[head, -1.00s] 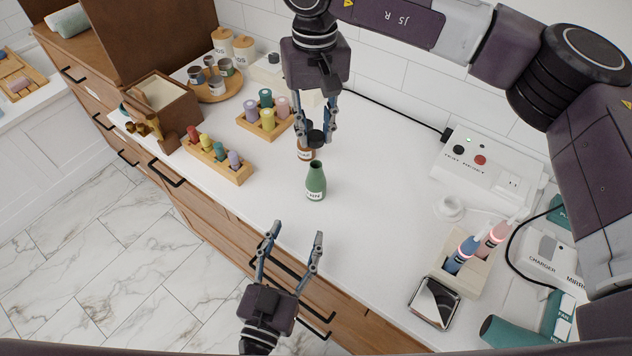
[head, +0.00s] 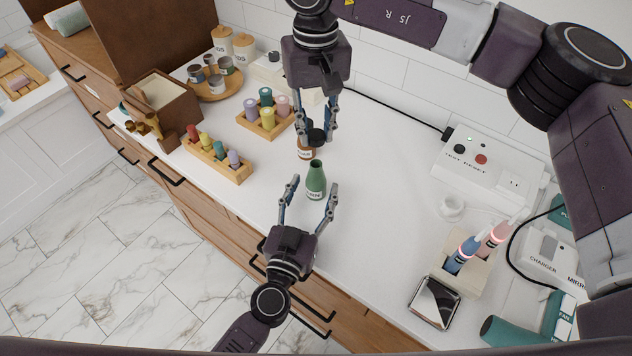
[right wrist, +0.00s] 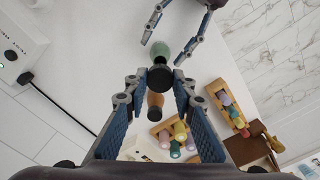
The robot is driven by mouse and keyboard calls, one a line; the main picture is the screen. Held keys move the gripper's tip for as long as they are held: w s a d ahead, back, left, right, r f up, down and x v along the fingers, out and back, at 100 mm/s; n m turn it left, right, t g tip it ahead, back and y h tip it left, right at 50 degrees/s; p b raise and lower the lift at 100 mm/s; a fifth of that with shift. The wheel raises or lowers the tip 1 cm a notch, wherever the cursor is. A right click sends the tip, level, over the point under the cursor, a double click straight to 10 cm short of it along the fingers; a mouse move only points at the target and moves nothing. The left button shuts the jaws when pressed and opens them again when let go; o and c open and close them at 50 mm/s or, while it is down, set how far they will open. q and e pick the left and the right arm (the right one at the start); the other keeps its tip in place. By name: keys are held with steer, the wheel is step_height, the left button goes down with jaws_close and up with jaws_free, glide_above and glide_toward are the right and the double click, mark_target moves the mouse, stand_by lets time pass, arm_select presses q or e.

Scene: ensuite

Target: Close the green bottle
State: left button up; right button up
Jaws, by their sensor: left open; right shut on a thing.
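The green bottle (head: 316,182) stands upright on the white counter with an open dark mouth. It also shows in the right wrist view (right wrist: 160,50). My left gripper (head: 314,186) is open, its fingertips on either side of the bottle's lower part; I cannot tell whether they touch it. My right gripper (head: 318,133) is shut on a round black cap (head: 317,137), held above the counter behind the green bottle. The cap shows between the fingertips in the right wrist view (right wrist: 160,78). A brown bottle (head: 305,153) stands partly hidden behind the right gripper.
Wooden racks of coloured bottles (head: 218,165) and a round tray of jars (head: 218,93) stand to the left. A white outlet box (head: 478,172), a holder with toothbrushes (head: 450,262) and a dark-screened device (head: 434,303) are at the right.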

arm_select(q)
jaws_close()
arm_select(e)
glide_above(316, 164)
steer(key=shift+f, duration=2.5)
steer(key=shift+f, duration=0.9)
steer(key=shift+f, duration=0.55)
